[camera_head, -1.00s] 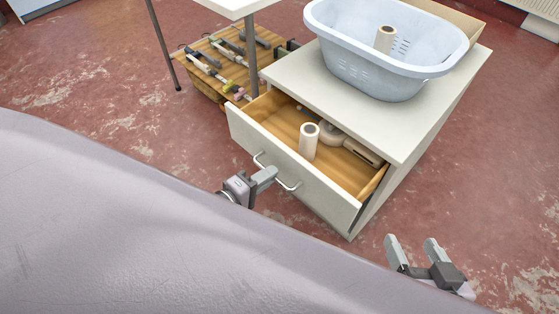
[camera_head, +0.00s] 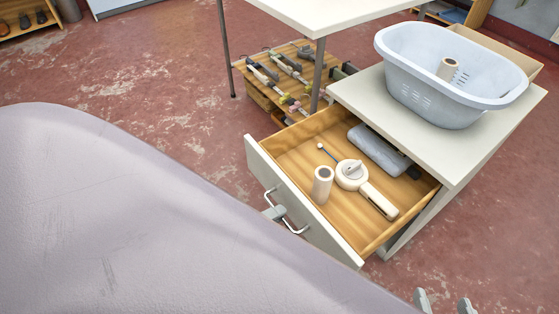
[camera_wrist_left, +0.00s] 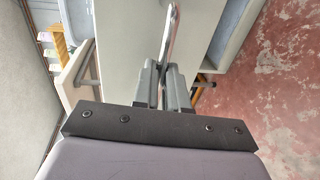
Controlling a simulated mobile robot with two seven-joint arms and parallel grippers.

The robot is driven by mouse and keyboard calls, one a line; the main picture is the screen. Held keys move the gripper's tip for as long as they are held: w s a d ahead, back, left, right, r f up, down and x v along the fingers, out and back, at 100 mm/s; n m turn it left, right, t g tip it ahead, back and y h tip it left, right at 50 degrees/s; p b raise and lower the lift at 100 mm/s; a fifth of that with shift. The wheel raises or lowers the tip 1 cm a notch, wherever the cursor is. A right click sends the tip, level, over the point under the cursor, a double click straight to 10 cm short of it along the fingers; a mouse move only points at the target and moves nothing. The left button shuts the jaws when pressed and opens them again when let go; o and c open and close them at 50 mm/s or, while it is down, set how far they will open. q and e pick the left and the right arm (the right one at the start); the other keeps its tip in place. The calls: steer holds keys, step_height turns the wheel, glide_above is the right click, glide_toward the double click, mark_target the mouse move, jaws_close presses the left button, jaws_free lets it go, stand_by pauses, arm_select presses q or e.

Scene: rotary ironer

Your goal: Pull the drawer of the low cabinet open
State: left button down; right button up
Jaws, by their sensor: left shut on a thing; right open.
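The low cabinet (camera_head: 447,146) has a white top and a white-fronted wooden drawer. The drawer (camera_head: 290,200) stands well out of the cabinet, and its inside shows. A metal bar handle (camera_head: 297,226) is on its front. My left gripper (camera_head: 275,212) is at the handle, mostly hidden behind my grey body in the head view. In the left wrist view my left gripper (camera_wrist_left: 163,88) is shut on the handle (camera_wrist_left: 171,35). My right gripper (camera_head: 444,301) is open and empty at the bottom right edge, only its fingertips showing, apart from the cabinet.
The drawer holds a cream roll (camera_head: 322,185), a cream round-headed device (camera_head: 352,174) and a grey bundle (camera_head: 379,150). A pale blue tub (camera_head: 440,95) stands on the cabinet. A tool crate (camera_head: 268,101) and table leg (camera_head: 319,75) are behind. Red floor is clear at right.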

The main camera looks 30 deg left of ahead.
arm_select(q)
steer(key=shift+s+a, duration=0.2)
steer(key=shift+s, duration=0.1)
steer(key=c, duration=1.2)
jaws_free()
steer(key=shift+s, duration=0.2)
arm_select(e)
steer(key=shift+s+a+r, duration=0.1)
steer(key=shift+s+r, duration=0.05)
steer(key=shift+s, duration=0.05)
